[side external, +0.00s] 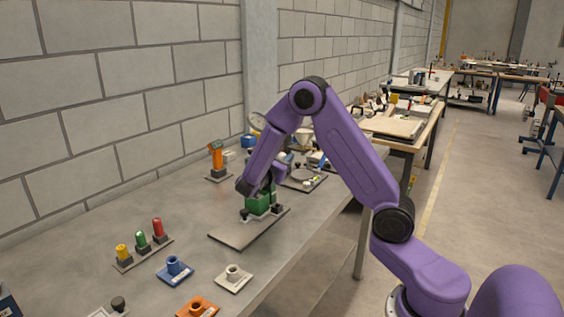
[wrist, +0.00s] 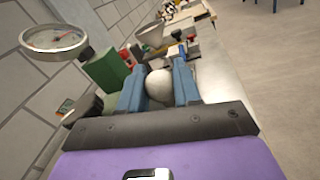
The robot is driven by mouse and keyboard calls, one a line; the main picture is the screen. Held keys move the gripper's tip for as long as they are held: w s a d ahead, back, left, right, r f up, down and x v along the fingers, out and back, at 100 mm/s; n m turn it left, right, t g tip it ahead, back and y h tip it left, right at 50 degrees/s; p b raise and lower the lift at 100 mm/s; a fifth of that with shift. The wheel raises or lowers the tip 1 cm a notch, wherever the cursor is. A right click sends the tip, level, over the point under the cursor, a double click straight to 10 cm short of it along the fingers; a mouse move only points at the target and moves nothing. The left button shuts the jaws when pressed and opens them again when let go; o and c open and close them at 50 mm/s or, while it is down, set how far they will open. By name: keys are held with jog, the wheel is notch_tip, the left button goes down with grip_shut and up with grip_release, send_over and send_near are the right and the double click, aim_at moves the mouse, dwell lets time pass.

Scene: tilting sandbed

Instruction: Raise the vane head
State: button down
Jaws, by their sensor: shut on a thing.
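My gripper (wrist: 159,70) has its two blue fingers on either side of a pale round knob (wrist: 159,88) in the wrist view and is shut on it. In the side view my gripper (side external: 264,188) points down at a green device (side external: 260,206) on a flat grey plate (side external: 236,236). The gripper and wrist hide the top of this device, and the knob cannot be made out there. I cannot tell which part is the vane head or whether it is raised. A green block (wrist: 106,70) stands left of the fingers in the wrist view.
A round dial gauge (wrist: 54,38) is left of the gripper. An orange tool (side external: 216,160) stands behind the device. Yellow, green and red pegs (side external: 142,241) and blue, white and orange socket pieces (side external: 174,270) lie in front. The bench right of the plate is mostly clear.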

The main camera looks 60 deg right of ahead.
jog(key=shift+r, duration=0.3)
jog(key=c, duration=0.8)
grip_release()
jog(key=s+a, duration=0.1)
jog(key=a, duration=0.4)
jog(key=s+a, duration=0.1)
jog(key=a, duration=1.1)
jog(key=shift+s+a, duration=0.15)
jog(key=shift+s, duration=0.25)
jog(key=s+a+f+m+g+y, duration=0.1)
jog(key=s+a+y, duration=0.2)
jog(key=s+y, duration=0.3)
jog(key=s+a+f+m+y, duration=0.2)
jog(key=s+y, duration=0.4)
jog(key=s, duration=0.7)
jog(key=s+a+f+m+g+y, duration=0.1)
jog(key=s+a+y, duration=0.3)
jog(key=s, duration=0.5)
jog(key=shift+s+f+g+y, duration=0.15)
jog(key=shift+f+g+y, duration=0.25)
jog(key=shift+y, duration=0.6)
